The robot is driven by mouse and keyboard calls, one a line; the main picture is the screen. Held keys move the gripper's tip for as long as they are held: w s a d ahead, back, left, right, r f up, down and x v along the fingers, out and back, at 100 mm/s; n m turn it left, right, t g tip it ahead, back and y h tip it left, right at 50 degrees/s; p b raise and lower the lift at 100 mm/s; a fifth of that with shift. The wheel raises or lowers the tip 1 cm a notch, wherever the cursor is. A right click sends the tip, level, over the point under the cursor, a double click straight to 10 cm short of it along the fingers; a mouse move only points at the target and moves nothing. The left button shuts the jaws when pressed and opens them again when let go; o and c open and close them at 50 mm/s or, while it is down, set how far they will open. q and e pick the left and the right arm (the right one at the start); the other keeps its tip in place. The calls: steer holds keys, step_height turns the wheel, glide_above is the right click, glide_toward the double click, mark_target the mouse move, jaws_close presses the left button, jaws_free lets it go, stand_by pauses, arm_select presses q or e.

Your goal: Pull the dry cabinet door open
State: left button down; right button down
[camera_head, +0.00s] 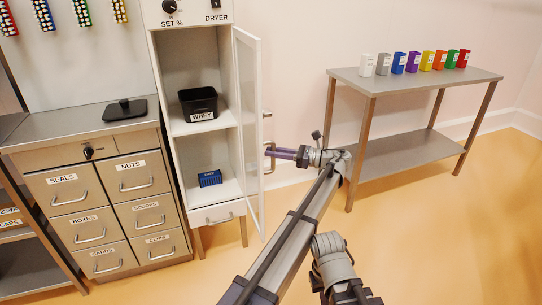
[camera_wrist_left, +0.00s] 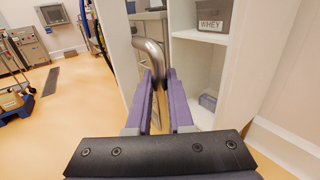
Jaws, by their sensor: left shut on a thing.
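The dry cabinet (camera_head: 174,75) stands with its glazed white door (camera_head: 246,120) swung wide open to the right, so its shelves show. The steel door handle (camera_head: 267,115) is on the door's outer face. My left gripper (camera_head: 268,151) reaches in from the right side of the door, its purple fingers at the handle's lower part. In the left wrist view the fingers (camera_wrist_left: 160,85) are shut around the bent steel handle (camera_wrist_left: 150,55). The fingers partly hide the handle's lower end. My right gripper is not in view.
Inside the cabinet are a black WHEY bin (camera_head: 199,103) and a small blue box (camera_head: 210,178). A labelled drawer unit (camera_head: 97,200) stands at left. A steel table (camera_head: 413,80) with several coloured cups stands at right. The floor between is clear.

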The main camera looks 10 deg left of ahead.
arm_select(q)
steer(key=shift+w, duration=0.2)
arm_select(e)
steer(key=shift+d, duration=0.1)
arm_select(q)
steer(key=shift+a, duration=0.1)
steer(key=c, duration=0.8)
jaws_free()
